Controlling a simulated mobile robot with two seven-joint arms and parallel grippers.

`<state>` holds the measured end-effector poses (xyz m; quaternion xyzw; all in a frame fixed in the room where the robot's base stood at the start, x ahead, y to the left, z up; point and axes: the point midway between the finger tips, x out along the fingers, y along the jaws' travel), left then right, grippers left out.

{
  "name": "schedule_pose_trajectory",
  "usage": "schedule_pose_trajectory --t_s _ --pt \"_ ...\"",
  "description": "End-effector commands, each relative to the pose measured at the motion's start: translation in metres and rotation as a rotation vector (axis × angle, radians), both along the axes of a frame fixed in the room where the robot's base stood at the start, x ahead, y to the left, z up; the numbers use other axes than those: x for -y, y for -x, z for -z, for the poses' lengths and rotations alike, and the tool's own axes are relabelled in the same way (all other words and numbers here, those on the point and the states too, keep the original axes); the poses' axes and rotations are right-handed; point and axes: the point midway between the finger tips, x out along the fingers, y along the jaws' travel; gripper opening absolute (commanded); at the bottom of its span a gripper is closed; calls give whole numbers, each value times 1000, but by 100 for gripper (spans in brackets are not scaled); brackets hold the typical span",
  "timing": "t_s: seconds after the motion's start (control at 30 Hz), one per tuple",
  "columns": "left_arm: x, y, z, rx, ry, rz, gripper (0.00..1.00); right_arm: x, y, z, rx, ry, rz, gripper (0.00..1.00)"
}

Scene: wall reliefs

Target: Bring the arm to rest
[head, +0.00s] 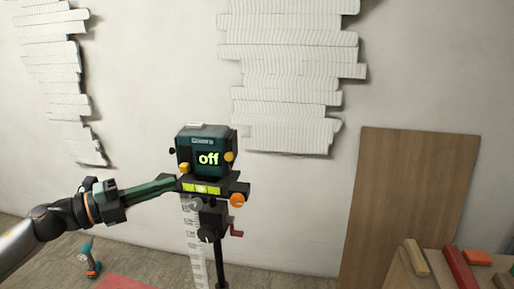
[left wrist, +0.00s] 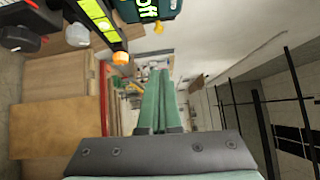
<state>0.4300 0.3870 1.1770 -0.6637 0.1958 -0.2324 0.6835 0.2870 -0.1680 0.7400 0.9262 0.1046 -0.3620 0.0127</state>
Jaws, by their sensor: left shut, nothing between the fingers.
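My left gripper (head: 170,184) reaches in from the left in the head view, its long green fingers shut and empty. The fingertips are beside the left side of a dark teal device (head: 205,142) on a stand; I cannot tell whether they touch it. The device's screen reads "off". In the left wrist view the closed fingers (left wrist: 158,90) point away from the camera, and part of the device (left wrist: 148,8) shows at the top. My right gripper is not in view.
A stand (head: 220,255) with a spirit level (head: 201,188) and a white ruler strip (head: 194,250) carries the device. White ridged reliefs (head: 290,75) are on the wall. A wooden panel (head: 400,190) leans at right, near coloured blocks (head: 460,265). A teal and orange tool (head: 90,260) stands lower left.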

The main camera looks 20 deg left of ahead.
Motion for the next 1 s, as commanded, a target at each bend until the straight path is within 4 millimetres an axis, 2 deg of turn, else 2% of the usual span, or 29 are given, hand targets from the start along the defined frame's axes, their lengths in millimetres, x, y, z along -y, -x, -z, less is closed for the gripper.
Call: schedule_pose_trajectory --t_s 0.17,0.27,0.37,0.4,0.47,0.53,0.6,0.67,0.7,0.77,0.8,0.9,1.0 --pt "-4 -1 9 -14 33 -23 0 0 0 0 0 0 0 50" --pt "-17 0 39 -62 151 -108 0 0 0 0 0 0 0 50" --pt "-33 4 99 -159 350 -258 0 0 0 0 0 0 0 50" --pt "-36 8 129 -212 440 -326 0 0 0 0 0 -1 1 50" --pt "-35 17 174 -296 566 -425 0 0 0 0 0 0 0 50" --pt "-25 29 225 -400 696 -526 0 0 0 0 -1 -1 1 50" --pt "-7 44 273 -512 810 -614 0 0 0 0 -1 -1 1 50" --pt "16 58 311 -612 900 -679 0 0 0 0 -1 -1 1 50" --pt "34 68 334 -681 955 -717 0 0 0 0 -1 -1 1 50" --pt "64 83 364 -787 1030 -763 0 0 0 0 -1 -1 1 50" --pt "86 93 381 -856 1073 -789 0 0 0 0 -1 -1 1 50" --pt "138 114 412 -1012 1157 -831 0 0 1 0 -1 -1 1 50" --pt "180 129 427 -1131 1211 -848 0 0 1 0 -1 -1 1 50"
